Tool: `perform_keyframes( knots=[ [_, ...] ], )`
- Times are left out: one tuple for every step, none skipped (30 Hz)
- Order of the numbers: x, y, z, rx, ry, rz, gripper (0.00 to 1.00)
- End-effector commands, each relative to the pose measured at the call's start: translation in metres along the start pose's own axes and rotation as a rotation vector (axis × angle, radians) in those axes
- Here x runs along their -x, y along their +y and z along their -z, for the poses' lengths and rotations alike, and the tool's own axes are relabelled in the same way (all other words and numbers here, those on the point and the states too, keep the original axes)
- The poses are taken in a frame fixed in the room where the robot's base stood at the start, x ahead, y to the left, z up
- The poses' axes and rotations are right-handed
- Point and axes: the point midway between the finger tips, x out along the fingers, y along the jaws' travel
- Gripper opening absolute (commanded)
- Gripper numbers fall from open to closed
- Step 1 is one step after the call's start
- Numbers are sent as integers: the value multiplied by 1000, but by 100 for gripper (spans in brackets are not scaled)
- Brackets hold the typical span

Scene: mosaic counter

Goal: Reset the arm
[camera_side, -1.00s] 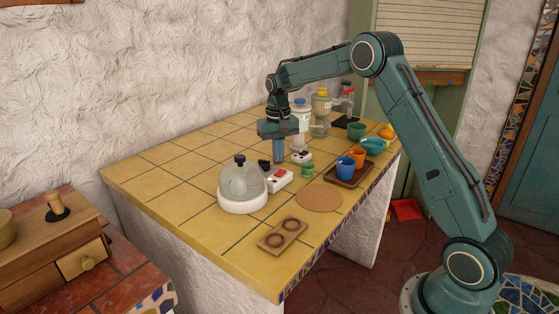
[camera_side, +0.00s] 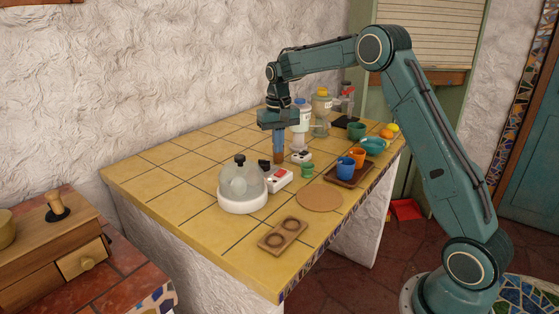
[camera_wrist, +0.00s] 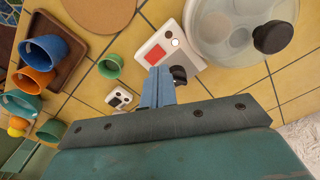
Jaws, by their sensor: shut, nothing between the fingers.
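My gripper (camera_side: 279,161) points down above the yellow tiled counter (camera_side: 190,160). Its blue fingers are together with nothing between them. In the wrist view the shut fingers (camera_wrist: 158,88) lie over the counter, near a white device with a red panel (camera_wrist: 172,48). That device (camera_side: 278,179) stands in front of the gripper in the side view. A smaller white device (camera_side: 301,157) is just right of the fingers. I see no contact between the fingers and anything.
A clear dome on a white base (camera_side: 242,188) stands front left. A green cup (camera_side: 307,170), a brown tray (camera_side: 345,178) with a blue cup (camera_side: 345,168) and orange cup, and a teal bowl (camera_side: 373,146) are to the right. Bottles (camera_side: 321,105) stand behind. The counter's left is clear.

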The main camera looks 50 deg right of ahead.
Motion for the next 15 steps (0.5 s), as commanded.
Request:
perform_keyframes(
  knots=[
    [6, -2, -4, 7, 7, 2, 0],
    [10, -3, -7, 12, 12, 3, 0],
    [15, -4, -11, 18, 19, 4, 0],
    [20, -5, -14, 24, 24, 5, 0],
    [24, -6, -18, 30, 30, 7, 0],
    [31, -8, -24, 39, 39, 8, 0],
    [36, -9, -29, 46, 46, 10, 0],
    [41, -10, -34, 55, 52, 11, 0],
    [48, -12, -42, 66, 62, 14, 0],
    [54, -13, -47, 74, 70, 16, 0],
    [59, -14, -53, 82, 77, 17, 0],
    [65, -15, -61, 92, 88, 20, 0],
    [70, -16, -66, 100, 95, 21, 0],
    [75, -17, -73, 109, 102, 23, 0],
    [81, -18, -81, 120, 112, 26, 0]
  ],
)
